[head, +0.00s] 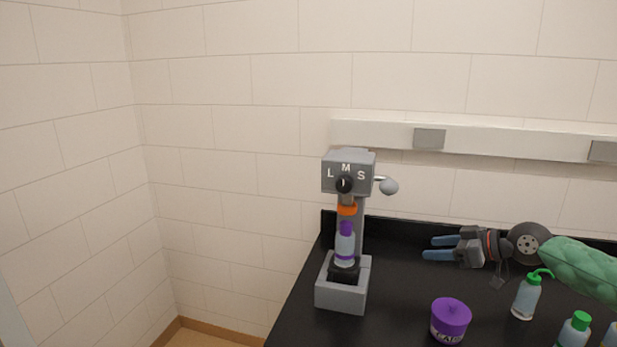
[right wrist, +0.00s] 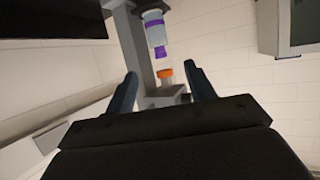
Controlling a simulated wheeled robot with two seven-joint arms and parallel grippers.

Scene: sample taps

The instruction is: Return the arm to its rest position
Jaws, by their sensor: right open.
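My right gripper (head: 440,248) is at the right of the head view, its blue fingers pointing left. The fingers are apart with nothing between them. In the right wrist view the two fingers (right wrist: 160,85) are spread. The grey tap stand (head: 348,175), marked L, M and S with a black knob, stands left of the gripper on the black counter (head: 400,285). A clear bottle with purple parts (head: 345,245) stands upright in the stand under an orange nozzle (head: 347,209). The stand (right wrist: 133,45) and bottle (right wrist: 156,33) also show beyond the fingers in the right wrist view. My left gripper is not in view.
A purple jar (head: 450,320), a green-capped wash bottle (head: 526,295) and another green-capped bottle (head: 573,332) stand at the front right, below my right arm. A wall rail with grey sockets (head: 429,139) runs behind. The counter between stand and jar is clear.

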